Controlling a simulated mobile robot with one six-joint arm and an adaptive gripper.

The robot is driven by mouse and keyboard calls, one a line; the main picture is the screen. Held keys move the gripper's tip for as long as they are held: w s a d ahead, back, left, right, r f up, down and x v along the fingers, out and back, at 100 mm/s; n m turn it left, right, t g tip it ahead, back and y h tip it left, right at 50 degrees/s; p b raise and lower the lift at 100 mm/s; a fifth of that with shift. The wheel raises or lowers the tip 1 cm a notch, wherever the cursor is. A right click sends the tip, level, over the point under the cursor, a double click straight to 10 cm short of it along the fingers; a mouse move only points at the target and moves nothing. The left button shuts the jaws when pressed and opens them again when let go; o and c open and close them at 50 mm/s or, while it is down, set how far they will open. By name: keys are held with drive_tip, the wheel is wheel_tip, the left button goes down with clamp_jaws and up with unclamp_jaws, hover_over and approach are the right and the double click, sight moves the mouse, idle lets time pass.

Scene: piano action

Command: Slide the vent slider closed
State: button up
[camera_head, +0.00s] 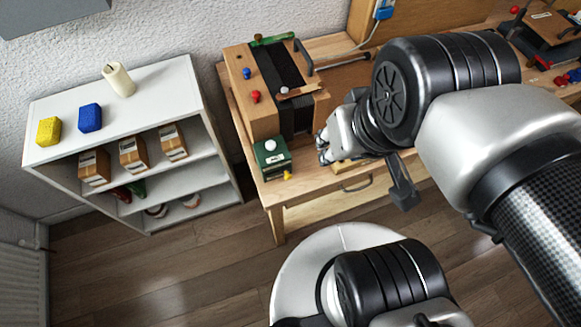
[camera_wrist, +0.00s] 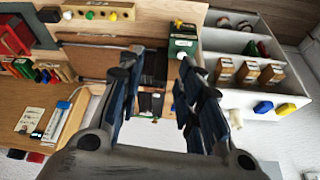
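The wooden box with black bellows (camera_head: 285,75) stands on the wooden bench, with blue and red knobs on its left part. I cannot tell for sure which piece is the vent slider. My gripper (camera_head: 323,147) is at the near right of the box, apart from those strips. In the wrist view my gripper (camera_wrist: 157,72) is open, with nothing between its fingers; the fingers and palm hide much of the box.
A green box with a white knob (camera_head: 270,158) sits at the bench's near left corner; it also shows in the wrist view (camera_wrist: 183,46). A black handle (camera_head: 304,56) rises from the bellows box. A white shelf (camera_head: 60,105) with a candle (camera_head: 118,80) stands left.

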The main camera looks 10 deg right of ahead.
drive_tip(key=shift+w+f+m+g, duration=0.2)
drive_tip(key=shift+f+m+g, duration=0.1)
drive_tip(key=shift+f+m, duration=0.1)
drive_tip(key=shift+c, duration=0.6)
drive_tip(key=w+f+m+g+y, duration=0.1)
drive_tip(key=w+f+m, duration=0.1)
drive_tip(key=f+m, duration=0.1)
drive_tip(key=w+d+f+m+g+y+b, duration=0.1)
drive_tip(key=w+f+m, duration=0.1)
drive_tip(key=f+m, duration=0.1)
drive_tip(key=w+d+f+m+g+y, duration=0.1)
drive_tip(key=w+f+m+y, duration=0.1)
drive_tip(key=f, duration=0.2)
drive_tip(key=shift+w+d+m+g+b, duration=0.1)
drive_tip(key=shift+d+m+g+b, duration=0.1)
drive_tip(key=shift+m+g+b, duration=0.2)
clamp_jaws()
drive_tip(key=w+d+f+m+y, duration=0.2)
drive_tip(key=f+m, duration=0.3)
drive_tip(key=f, duration=0.1)
drive_tip(key=w+d+f+m+t+y+b, duration=0.1)
drive_tip(key=w+d+f+m+y, duration=0.1)
drive_tip(key=f+m, duration=0.3)
drive_tip(key=shift+d+f+y, duration=0.5)
drive_tip(key=shift+d+f, duration=0.3)
drive_tip(key=shift+f, duration=0.05)
